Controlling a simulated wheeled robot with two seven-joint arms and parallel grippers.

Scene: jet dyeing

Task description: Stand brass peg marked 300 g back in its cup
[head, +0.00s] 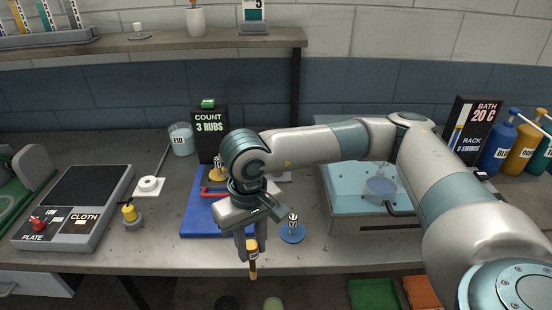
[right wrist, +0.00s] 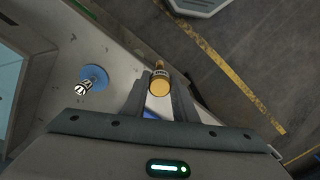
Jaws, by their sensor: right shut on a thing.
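My right gripper (head: 250,243) is shut on a brass peg (head: 253,262), which hangs down over the table's front edge. A yellow-topped peg (head: 129,211) stands in a grey base at left. Another brass-coloured piece (head: 217,173) stands behind my arm, partly hidden. My left gripper is out of view.
A blue mat (head: 200,220) with a red-handled item lies behind the gripper. A scale-like unit (head: 75,200) is at left, and a light-blue bath (head: 345,185) at right. Green (head: 374,294) and orange bins are below the front edge. A beaker (head: 181,139) stands behind.

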